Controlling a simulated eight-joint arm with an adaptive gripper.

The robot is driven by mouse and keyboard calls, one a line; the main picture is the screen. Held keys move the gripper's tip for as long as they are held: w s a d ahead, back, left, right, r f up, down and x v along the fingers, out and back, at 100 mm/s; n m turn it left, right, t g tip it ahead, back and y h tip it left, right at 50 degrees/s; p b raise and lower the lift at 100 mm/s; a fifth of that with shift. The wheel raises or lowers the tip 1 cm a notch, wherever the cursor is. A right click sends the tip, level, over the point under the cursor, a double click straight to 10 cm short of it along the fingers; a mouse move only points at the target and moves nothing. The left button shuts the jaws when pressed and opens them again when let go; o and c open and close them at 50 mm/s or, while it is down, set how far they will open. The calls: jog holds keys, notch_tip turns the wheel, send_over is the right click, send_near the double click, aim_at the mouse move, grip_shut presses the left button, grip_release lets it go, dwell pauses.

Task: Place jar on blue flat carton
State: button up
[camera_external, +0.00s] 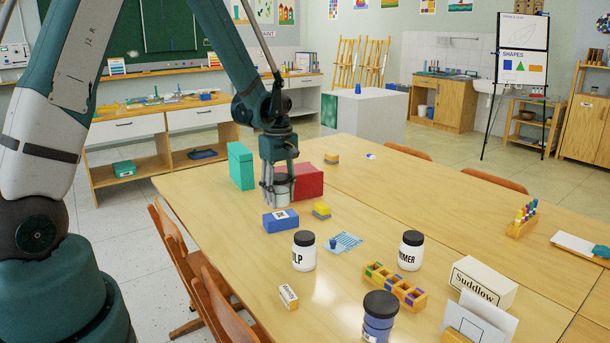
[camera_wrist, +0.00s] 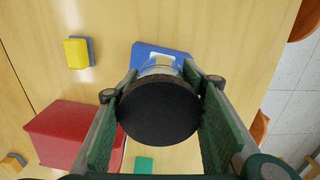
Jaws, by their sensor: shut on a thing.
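My gripper (camera_external: 280,190) is shut on a jar (camera_external: 281,197). In the wrist view the jar's round black lid (camera_wrist: 158,110) sits between both fingers, and the lid hides most of its body. The blue flat carton (camera_external: 270,225), with a white label on it, lies on the table just in front of and below the held jar. In the wrist view the carton (camera_wrist: 142,50) shows partly behind the jar. I cannot tell whether there is a gap between jar and carton.
A red box (camera_external: 310,181) and a teal box (camera_external: 240,166) stand behind the gripper. A yellow and blue block (camera_external: 321,210) lies right of the carton. Nearer stand a white jar (camera_external: 303,252), a primer jar (camera_external: 411,252), a blue jar (camera_external: 378,320) and a wooden holder (camera_external: 405,292).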

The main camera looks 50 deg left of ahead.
aim_at(279, 177)
jog(key=shift+f, duration=0.1)
jog(key=shift+f, duration=1.8)
jog(key=shift+f+b, duration=0.15)
jog(key=shift+b, duration=0.25)
jog(key=o, duration=1)
jog(key=shift+r, duration=0.2)
jog(key=shift+r+p, duration=0.85)
jog(key=shift+r, duration=5.1)
